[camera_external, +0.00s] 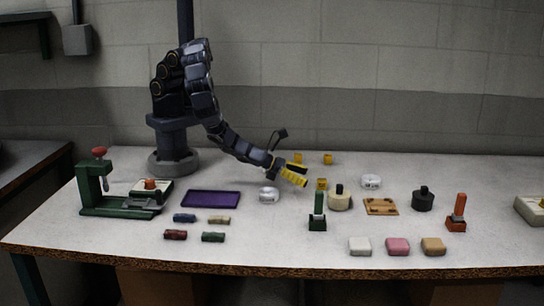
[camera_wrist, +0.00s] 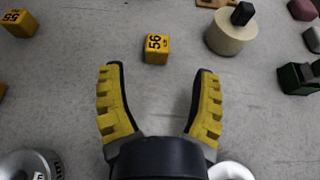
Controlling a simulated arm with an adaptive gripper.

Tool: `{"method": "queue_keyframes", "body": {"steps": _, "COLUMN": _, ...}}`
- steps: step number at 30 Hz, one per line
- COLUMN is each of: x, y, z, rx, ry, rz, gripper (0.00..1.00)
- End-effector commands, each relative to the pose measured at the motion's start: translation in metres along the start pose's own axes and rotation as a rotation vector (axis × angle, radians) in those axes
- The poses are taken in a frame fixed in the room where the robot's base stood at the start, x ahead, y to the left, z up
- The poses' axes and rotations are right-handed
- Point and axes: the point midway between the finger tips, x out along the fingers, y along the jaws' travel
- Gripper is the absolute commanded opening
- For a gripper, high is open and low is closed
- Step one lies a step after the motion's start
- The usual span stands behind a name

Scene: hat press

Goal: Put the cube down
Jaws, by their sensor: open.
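My gripper (camera_external: 301,176) is open and low over the middle of the table. In the wrist view its two yellow-padded fingers (camera_wrist: 157,75) are spread with only bare table between them. A yellow cube marked 56 (camera_wrist: 155,50) rests on the table just beyond the fingertips, apart from both. It appears to be the yellow cube (camera_external: 322,184) beside the cream round piece in the external view. Two more yellow cubes, one (camera_external: 298,158) and another (camera_external: 327,159), stand farther back. In the wrist view a cube marked 55 (camera_wrist: 20,23) is at the top left.
The cream round piece (camera_external: 339,201) with a black knob is close to the cube. A silver-white round object (camera_external: 269,194) lies left of my gripper. A purple tray (camera_external: 211,198) and green press (camera_external: 118,195) are farther left. Stamps and colored blocks stand at right.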

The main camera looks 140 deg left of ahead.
Motion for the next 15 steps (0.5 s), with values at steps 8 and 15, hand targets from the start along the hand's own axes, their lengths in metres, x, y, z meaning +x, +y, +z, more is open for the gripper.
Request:
{"method": "queue_keyframes", "body": {"steps": 8, "x": 0.016, "y": 0.0, "z": 0.004, "rx": -0.003, "ry": -0.006, "rz": 0.001, "gripper": 0.64}}
{"method": "queue_keyframes", "body": {"steps": 15, "x": 0.042, "y": 0.005, "z": 0.011, "rx": -0.008, "ry": -0.009, "rz": 0.005, "gripper": 0.64}}
